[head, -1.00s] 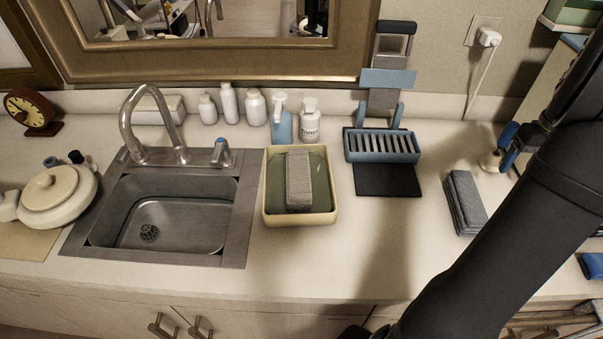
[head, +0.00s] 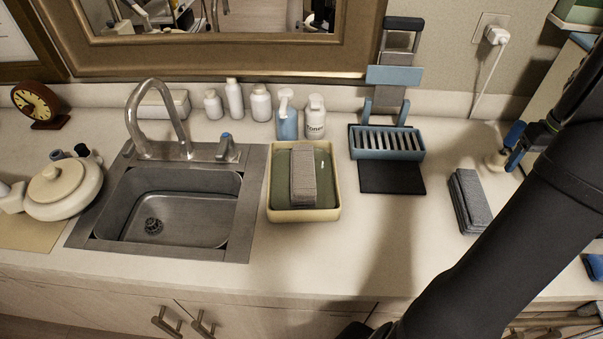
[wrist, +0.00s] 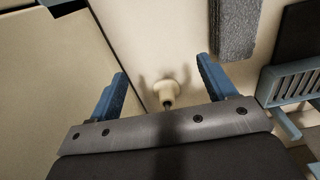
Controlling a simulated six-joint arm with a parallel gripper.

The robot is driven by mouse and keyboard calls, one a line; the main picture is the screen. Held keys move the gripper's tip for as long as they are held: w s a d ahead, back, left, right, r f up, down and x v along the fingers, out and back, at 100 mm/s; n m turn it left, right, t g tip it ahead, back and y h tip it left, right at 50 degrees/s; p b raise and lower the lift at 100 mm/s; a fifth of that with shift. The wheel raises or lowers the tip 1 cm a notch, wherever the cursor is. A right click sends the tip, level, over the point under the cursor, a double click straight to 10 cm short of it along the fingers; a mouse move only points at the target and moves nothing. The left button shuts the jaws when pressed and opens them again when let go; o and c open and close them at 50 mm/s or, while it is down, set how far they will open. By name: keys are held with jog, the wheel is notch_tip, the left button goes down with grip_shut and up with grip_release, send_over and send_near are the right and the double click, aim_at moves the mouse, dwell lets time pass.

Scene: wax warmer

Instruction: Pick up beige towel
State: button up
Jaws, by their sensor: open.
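A folded beige-grey towel (head: 303,177) lies in a cream tray (head: 305,214) with a green lining, right of the sink in the head view. The wrist view does not show this towel clearly. A darker grey folded towel (head: 469,203) lies further right on the counter, and it also shows at the top of the wrist view (wrist: 233,25). My gripper (wrist: 160,85) is open, its blue fingers apart, near a small cream fitting (wrist: 168,91). In the head view my gripper (head: 515,145) is at the right, away from the tray, partly hidden by my arm.
A blue slotted rack (head: 386,142) stands behind a black mat (head: 391,177). Several bottles (head: 262,103) line the back wall. The sink (head: 165,208) with its faucet (head: 157,115) is left of the tray. Counter in front of the tray is clear.

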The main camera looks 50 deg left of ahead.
jog(key=s+a+r, duration=0.1)
jog(key=s+a, duration=0.2)
jog(key=a, duration=0.4)
jog(key=s+a+r, duration=0.2)
jog(key=a, duration=0.5)
notch_tip(320, 180, up, 6)
jog(key=n, duration=0.1)
send_over(303, 168)
notch_tip(303, 168, down, 11)
jog(key=shift+s+d, duration=0.1)
jog(key=shift+f, duration=3.15)
